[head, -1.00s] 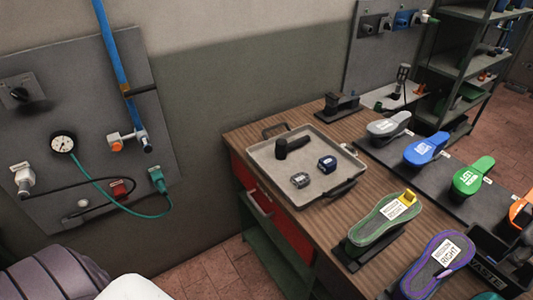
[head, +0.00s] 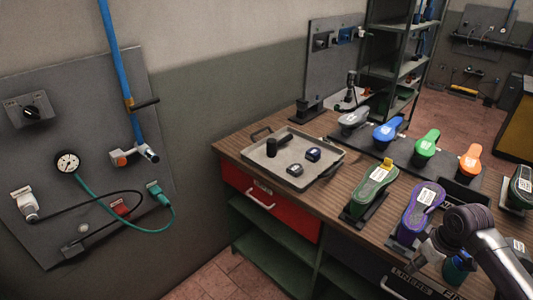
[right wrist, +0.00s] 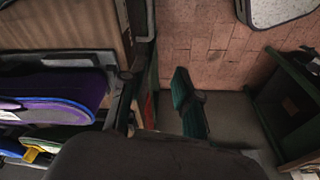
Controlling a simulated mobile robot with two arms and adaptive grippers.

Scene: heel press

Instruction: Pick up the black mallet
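The black mallet (head: 277,146) lies in the left part of a light grey tray (head: 298,172) on the wooden workbench in the head view. Its dark head is at the left and its short handle points right. The end of my right arm (head: 428,255) is at the lower right, over the bench's front side and well away from the mallet. In the right wrist view a dark, blurred shape fills the bottom, and the mallet is not visible. My left gripper is in neither current view.
Two small dark blocks (head: 313,154) share the tray. Green (head: 371,187) and purple (head: 422,208) shoe forms stand between the tray and my right arm. Several coloured forms line the bench behind.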

